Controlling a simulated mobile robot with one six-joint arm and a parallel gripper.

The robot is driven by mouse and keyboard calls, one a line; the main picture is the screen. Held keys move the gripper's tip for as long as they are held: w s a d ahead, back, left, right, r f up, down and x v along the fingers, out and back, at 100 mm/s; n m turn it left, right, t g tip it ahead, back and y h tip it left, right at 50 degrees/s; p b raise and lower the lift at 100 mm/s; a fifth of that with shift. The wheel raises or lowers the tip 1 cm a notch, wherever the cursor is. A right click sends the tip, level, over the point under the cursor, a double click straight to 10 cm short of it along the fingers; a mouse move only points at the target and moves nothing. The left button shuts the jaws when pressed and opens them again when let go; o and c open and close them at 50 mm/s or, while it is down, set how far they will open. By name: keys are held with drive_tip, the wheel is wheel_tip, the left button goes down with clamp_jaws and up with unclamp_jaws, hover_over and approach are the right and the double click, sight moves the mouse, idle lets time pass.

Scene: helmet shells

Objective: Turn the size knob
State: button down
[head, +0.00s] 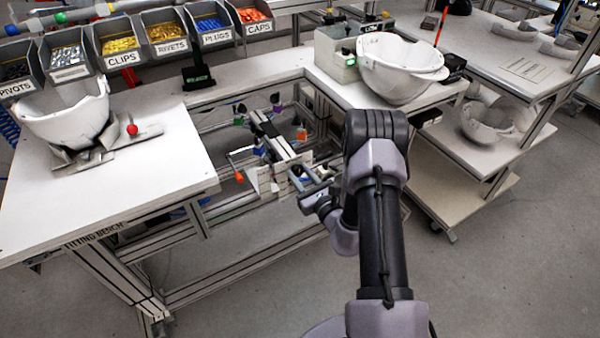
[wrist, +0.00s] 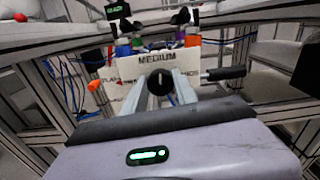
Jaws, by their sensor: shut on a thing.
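The size knob (wrist: 160,82) is a round black knob with a pale mark on its face, in the middle of the wrist view. It sits on a white panel (wrist: 122,74) with the word MEDIUM above it; other lettering at the sides is partly covered. My gripper (wrist: 161,88) has its two grey fingers on either side of the knob and is shut on it. In the head view my gripper (head: 300,186) reaches left to the fixture (head: 264,178) between the benches; the knob itself is hidden there.
An orange-tipped lever (wrist: 94,86) is left of the panel and a black handle (wrist: 226,73) is right. A white helmet shell (head: 66,112) stands on the left bench, another (head: 398,68) on the right bench. Part bins (head: 118,38) line the back.

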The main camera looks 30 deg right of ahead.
drive_tip(key=m+p, duration=0.1)
drive_tip(key=m, duration=0.2)
drive_tip(key=shift+r+m+p, duration=0.1)
drive_tip(key=shift+m+p, duration=0.2)
drive_tip(key=shift+p, duration=0.05)
drive_tip(key=m+p, duration=0.2)
drive_tip(key=m, duration=0.2)
drive_tip(key=shift+d+m, duration=0.1)
drive_tip(key=shift+m, duration=0.2)
drive_tip(key=m+p, duration=0.1)
drive_tip(key=m, duration=0.2)
drive_tip(key=shift+m, duration=0.3)
drive_tip(key=shift+f+m+p, duration=0.2)
drive_tip(key=shift+m+p, duration=0.35)
drive_tip(key=shift+m, duration=1.65)
drive_tip(key=c, duration=1)
unclamp_jaws()
drive_tip(key=shift+s, duration=0.1)
